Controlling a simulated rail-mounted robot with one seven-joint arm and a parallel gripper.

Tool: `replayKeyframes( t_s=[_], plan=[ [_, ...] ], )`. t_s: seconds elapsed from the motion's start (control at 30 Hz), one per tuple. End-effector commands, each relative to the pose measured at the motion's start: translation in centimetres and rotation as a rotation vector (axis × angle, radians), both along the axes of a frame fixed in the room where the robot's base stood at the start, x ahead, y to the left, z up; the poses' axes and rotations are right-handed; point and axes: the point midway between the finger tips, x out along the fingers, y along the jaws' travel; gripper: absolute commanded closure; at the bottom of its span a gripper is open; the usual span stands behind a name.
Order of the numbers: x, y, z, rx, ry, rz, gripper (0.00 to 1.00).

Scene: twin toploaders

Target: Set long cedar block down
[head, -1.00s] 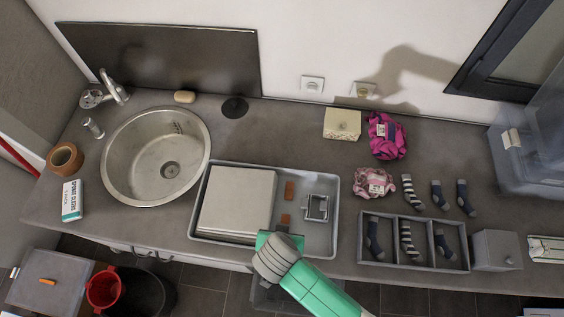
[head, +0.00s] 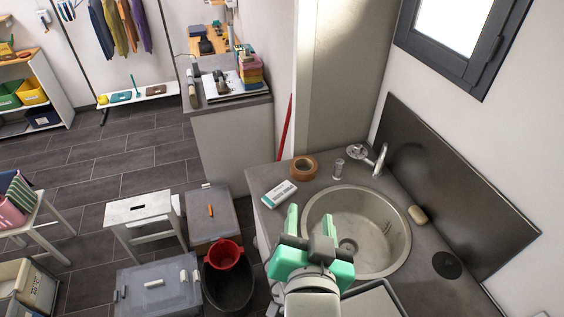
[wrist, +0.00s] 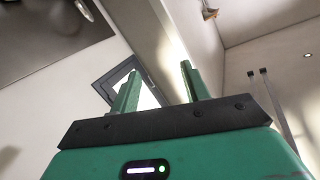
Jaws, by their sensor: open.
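My gripper (head: 311,222) is raised beside the round steel sink (head: 350,235) in the head view. Its green fingers also show in the wrist view (wrist: 158,82), apart, with nothing between them. They point up toward the wall and the window there. I cannot make out a long cedar block in either current view. A corner of the grey tray (head: 385,296) shows at the bottom, partly behind my arm, and its inside is mostly out of view.
A tape roll (head: 303,168) and a white box (head: 279,194) lie on the counter left of the sink. Below stand a red bucket (head: 224,255), grey lidded bins (head: 160,290) and a white stool (head: 140,212).

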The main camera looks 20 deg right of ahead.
Motion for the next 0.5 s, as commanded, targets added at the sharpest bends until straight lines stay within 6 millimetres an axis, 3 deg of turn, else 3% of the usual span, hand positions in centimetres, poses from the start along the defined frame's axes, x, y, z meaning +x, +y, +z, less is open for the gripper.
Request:
replayKeyframes(
  t_s=[0.03,0.1,0.2,0.33,0.4,0.5],
  plan=[
    [0.4,2.5,5.6,-0.078,-0.122,0.067,0.54],
    [-0.1,5.7,12.7,-0.19,-0.287,0.144,0.54],
    [-2.5,9.5,20.8,-0.318,-0.496,0.209,0.54],
    [-5.7,12.3,26.8,-0.417,-0.671,0.238,0.54],
    [-6.6,12.9,28.2,-0.443,-0.716,0.24,0.54],
    [-7.1,13.2,28.7,-0.454,-0.734,0.241,0.54]
  ],
)
